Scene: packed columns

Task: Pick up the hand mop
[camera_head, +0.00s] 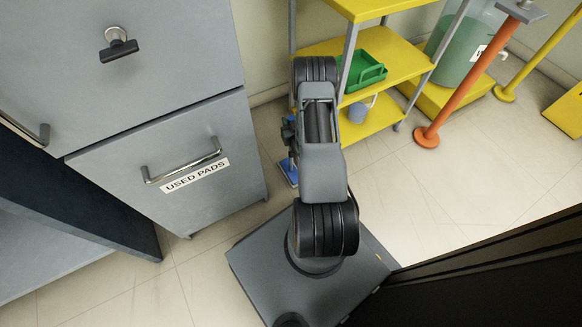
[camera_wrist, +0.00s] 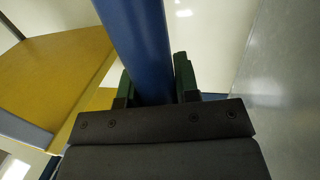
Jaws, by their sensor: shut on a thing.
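The hand mop has a blue handle (camera_wrist: 138,40), which runs up between my gripper's fingers in the wrist view. My gripper (camera_wrist: 155,78) is shut on this handle, with a green finger on each side of it. In the head view a blue flat piece (camera_head: 290,173), apparently the mop's head, shows low between the grey cabinet and the yellow shelf. My arm hides most of the mop there, and I cannot tell whether it touches the floor.
A grey cabinet (camera_head: 215,185) labelled USED PADS stands close on the left. A yellow shelf unit (camera_head: 370,118) with a green tray (camera_head: 360,72) and a small bucket (camera_head: 358,112) stands right behind my arm. An orange post (camera_head: 460,90) stands farther right.

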